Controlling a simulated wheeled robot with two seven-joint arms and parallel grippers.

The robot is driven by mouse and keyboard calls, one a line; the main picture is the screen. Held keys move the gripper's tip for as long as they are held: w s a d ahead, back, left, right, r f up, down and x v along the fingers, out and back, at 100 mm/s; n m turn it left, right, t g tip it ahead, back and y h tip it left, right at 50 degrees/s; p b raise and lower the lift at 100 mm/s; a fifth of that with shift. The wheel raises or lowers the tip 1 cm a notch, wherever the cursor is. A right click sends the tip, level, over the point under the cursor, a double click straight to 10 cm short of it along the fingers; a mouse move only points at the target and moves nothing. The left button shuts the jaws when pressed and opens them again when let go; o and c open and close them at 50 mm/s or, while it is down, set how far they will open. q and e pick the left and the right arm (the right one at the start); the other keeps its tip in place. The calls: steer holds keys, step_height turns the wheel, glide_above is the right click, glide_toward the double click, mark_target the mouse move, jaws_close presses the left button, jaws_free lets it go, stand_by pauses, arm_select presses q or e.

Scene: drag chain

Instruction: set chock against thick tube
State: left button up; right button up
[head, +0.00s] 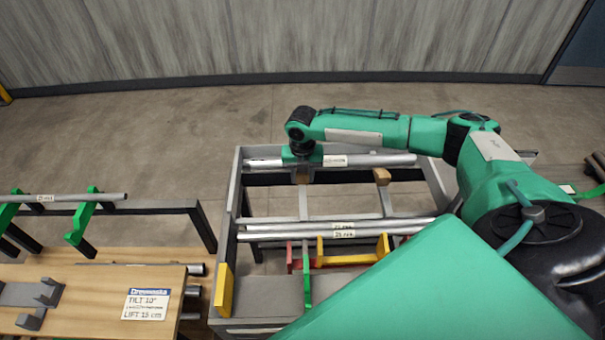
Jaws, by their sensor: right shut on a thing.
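The thick grey tube (375,160) lies across the far part of a grey metal frame, with a white label on it. A brown wooden chock (301,177) shows just below my right gripper (302,160), on the near side of the tube. My right gripper points down over the tube and is shut on this chock; its fingers are mostly hidden. Whether the chock touches the tube is unclear. A second wooden chock (381,176) sits at the tube's near side, farther right, on a crossbar. My left gripper is not in view.
Thinner labelled tubes (290,232) lie across the frame (229,215) nearer to me, by red, yellow and green brackets. A wooden bench (85,300) with a sign (146,304) stands at left. Another tube (65,198) rests on green supports there. My right arm covers the lower right.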

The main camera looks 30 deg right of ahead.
steer(key=b, duration=0.2)
glide_above(302, 187)
steer(key=s+a, duration=0.1)
steer(key=s, duration=0.1)
steer(key=shift+w+f, duration=0.1)
steer(key=shift+f, duration=2)
steer(key=shift+w+d+f+b, duration=0.5)
steer(key=shift+w+f+b, duration=0.3)
steer(key=shift+w, duration=0.05)
steer(key=o, duration=1)
steer(key=shift+o, duration=0.2)
step_height(302, 187, up, 14)
steer(key=b, duration=0.2)
steer(key=shift+b, duration=0.4)
